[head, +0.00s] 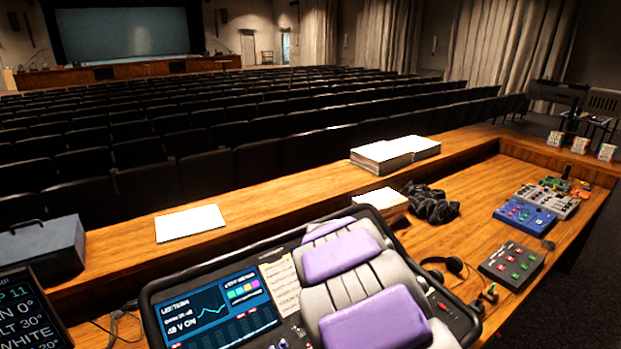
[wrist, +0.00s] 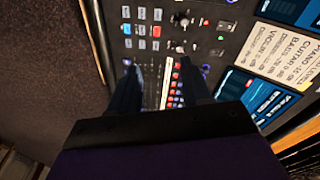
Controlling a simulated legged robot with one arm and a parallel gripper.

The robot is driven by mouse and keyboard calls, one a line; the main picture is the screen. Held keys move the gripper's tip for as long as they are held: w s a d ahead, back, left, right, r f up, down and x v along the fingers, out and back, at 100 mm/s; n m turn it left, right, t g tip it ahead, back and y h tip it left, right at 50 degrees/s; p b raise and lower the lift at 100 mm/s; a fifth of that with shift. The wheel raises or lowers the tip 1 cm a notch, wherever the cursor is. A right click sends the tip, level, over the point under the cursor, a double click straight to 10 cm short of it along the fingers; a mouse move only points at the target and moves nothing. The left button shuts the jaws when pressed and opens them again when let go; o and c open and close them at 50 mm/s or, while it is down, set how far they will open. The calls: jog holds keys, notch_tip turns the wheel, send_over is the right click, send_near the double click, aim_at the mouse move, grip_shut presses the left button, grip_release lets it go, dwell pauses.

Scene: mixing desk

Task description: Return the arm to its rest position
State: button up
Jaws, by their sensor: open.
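My gripper (wrist: 160,68) shows in the wrist view, its two dark fingers spread apart with nothing between them. It points at the mixing console (wrist: 205,25), whose buttons and knobs show between and beyond the fingers. The gap between fingertips and console is hard to judge. In the head view, my purple and grey arm (head: 345,255) stretches over the right part of the console (head: 160,318). The fingers cannot be made out in the head view.
Around the console are a lit screen (head: 222,308), a paper note (head: 281,287), headphones (head: 443,266) and a grey button box (head: 511,263). Further off are a blue box (head: 524,217), a black cable coil (head: 432,205) and paper stacks (head: 395,153). A dark case (head: 42,250) stands left.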

jog(key=s+d+r+n+g+b, duration=0.1)
jog(key=s+d+r, duration=0.1)
jog(key=s+d, duration=0.35)
jog(key=s+d+r+n+b, duration=0.1)
jog(key=s+d+r+n, duration=0.1)
jog(key=s, duration=0.7)
jog(key=s+d+f+n+g+b, duration=0.1)
jog(key=s+n+b, duration=0.2)
jog(key=s, duration=1.6)
jog(key=shift+s+d+f+n+g+y, duration=0.15)
jog(key=shift+s+n+g+y, duration=0.2)
jog(key=shift+n, duration=0.75)
